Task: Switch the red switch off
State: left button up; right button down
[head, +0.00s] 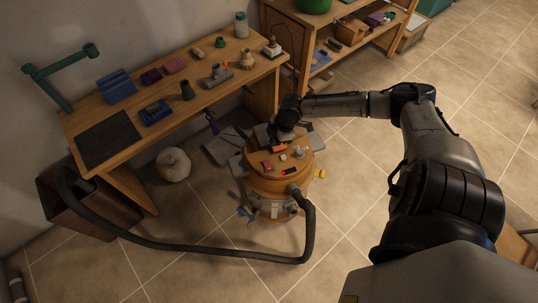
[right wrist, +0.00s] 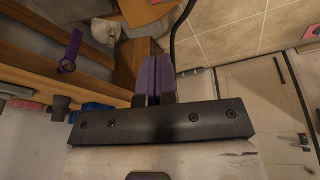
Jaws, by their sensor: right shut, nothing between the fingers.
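A round orange-brown machine (head: 262,184), shaped like a workshop vacuum, stands on the floor in the middle of the head view. Its top carries small controls: a red one (head: 267,166), an orange-red block (head: 279,148) and a black one with a red end (head: 290,171). I cannot tell for sure which is the red switch, or its position. My right gripper (head: 281,134) is above the back of the machine's top, near the orange-red block; contact is unclear. In the right wrist view its purple fingers (right wrist: 152,75) are together and empty. My left gripper is not in view.
A dark hose (head: 190,254) loops from the machine across the floor to a brown box (head: 62,206). A wooden workbench (head: 215,97) with tools stands behind left. A pale round object (head: 173,165) sits on the floor below it. Tiled floor is open at the front.

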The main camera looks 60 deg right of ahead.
jog(key=b, duration=0.4)
send_near(266, 162)
jog(key=x, duration=0.2)
jog(key=a+x, duration=0.1)
jog(key=x, duration=0.2)
jog(key=shift+w, duration=0.15)
jog(key=shift+d+f+b, duration=0.15)
jog(key=shift+f+b, duration=0.15)
jog(key=shift+f, duration=0.55)
jog(key=shift+w+d+f, duration=0.1)
jog(key=shift+w+f, duration=0.05)
jog(key=shift+f, duration=0.2)
jog(key=shift+s+a+r+p, duration=0.25)
jog(key=shift+s+a+p, duration=0.35)
jog(key=shift+p, duration=0.45)
